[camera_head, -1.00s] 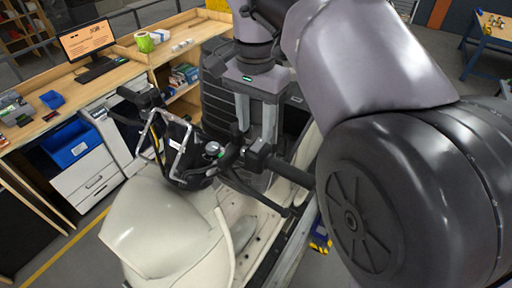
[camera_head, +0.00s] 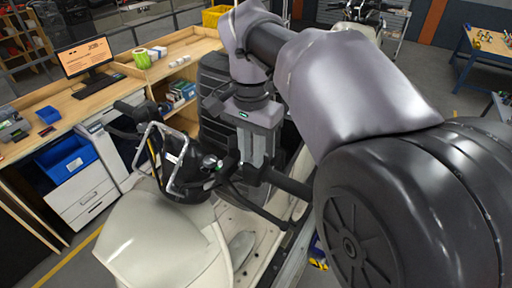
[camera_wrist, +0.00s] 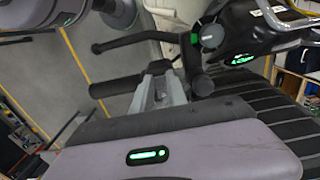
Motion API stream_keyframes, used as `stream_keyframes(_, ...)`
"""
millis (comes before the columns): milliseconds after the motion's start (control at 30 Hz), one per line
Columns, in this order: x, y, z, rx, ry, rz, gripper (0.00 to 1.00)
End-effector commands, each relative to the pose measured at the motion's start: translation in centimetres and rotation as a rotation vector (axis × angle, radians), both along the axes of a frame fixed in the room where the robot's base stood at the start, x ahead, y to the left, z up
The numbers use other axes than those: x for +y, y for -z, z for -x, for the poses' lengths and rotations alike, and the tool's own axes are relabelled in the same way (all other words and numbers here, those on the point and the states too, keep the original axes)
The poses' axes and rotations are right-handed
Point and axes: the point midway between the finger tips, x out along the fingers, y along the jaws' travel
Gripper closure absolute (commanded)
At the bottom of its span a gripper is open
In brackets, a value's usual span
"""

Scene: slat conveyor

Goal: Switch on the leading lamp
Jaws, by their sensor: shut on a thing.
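A cream vehicle (camera_head: 165,235) with a black handlebar unit and a bent metal bar (camera_head: 178,160) stands in the lower middle of the head view. My gripper (camera_head: 256,163) points down at the right-hand handlebar (camera_head: 290,186), its fingers shut on the handlebar control beside the grip. The wrist view shows my gripper (camera_wrist: 165,95) at the same bar, with the black grip (camera_wrist: 115,84) and a lever (camera_wrist: 130,40) beside it. A round button (camera_wrist: 209,36) and a small display (camera_wrist: 243,59) glow green. The exact part between the fingertips is hidden. I cannot make out the lamp.
A wooden workbench (camera_head: 105,88) with a monitor (camera_head: 85,56) and a blue bin (camera_head: 67,158) stands at the left. A dark ribbed panel (camera_head: 215,105) is behind my gripper. Another vehicle (camera_head: 360,12) and a blue table (camera_head: 480,45) are farther back.

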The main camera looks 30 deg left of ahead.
Motion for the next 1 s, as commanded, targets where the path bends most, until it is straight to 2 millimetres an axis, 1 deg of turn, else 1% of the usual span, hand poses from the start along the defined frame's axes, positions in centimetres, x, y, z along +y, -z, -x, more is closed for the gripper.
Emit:
stream_keyframes(133,-0.1,-0.9,-0.2,0.056,0.002,-0.001,1.00)
stream_keyframes(300,-0.2,-1.5,-0.6,0.193,0.005,-0.012,1.00)
stream_keyframes(433,-0.2,-1.3,-1.0,0.297,0.005,-0.024,1.00)
stream_keyframes(533,-0.1,-0.5,-1.3,0.384,0.005,-0.034,1.00)
stream_keyframes(667,-0.1,-0.3,-1.4,0.422,0.003,-0.040,1.00)
stream_keyframes(933,-0.2,-0.3,-1.3,0.425,0.003,-0.039,1.00)
stream_keyframes(967,-0.2,-0.3,-1.3,0.425,0.003,-0.039,0.76)
stream_keyframes(1000,-0.2,-0.3,-1.3,0.425,0.003,-0.039,0.68)
